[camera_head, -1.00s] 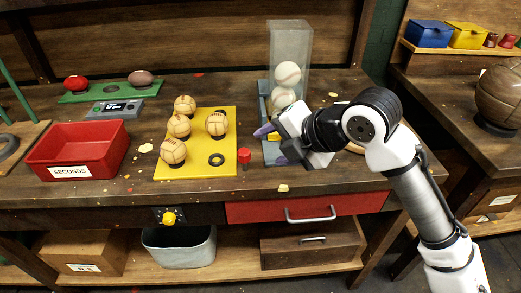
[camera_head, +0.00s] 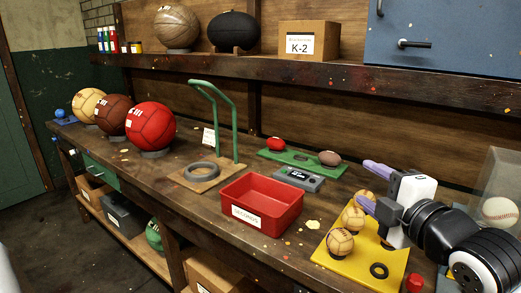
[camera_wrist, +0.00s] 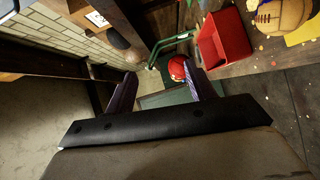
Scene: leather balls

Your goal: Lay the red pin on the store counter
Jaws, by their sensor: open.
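A small red cylinder (camera_head: 415,283), which looks like the red pin, stands on the workbench (camera_head: 325,268) just right of the yellow board, low in the head view. My gripper (camera_head: 367,186) is open and empty, its two purple fingers pointing left above the yellow board and its balls, apart from the red cylinder. In the wrist view my gripper (camera_wrist: 161,70) shows its fingers spread, with only distant things between them. The red cylinder is not seen in the wrist view. I cannot tell which surface is the store counter.
The yellow board (camera_head: 345,272) holds several small tan balls and a black ring. A red SECONDS tray (camera_head: 262,204), a green stand (camera_head: 215,120) and a clear case (camera_head: 503,180) are on the bench. Large balls stand at the left. A shelf (camera_head: 300,72) runs above.

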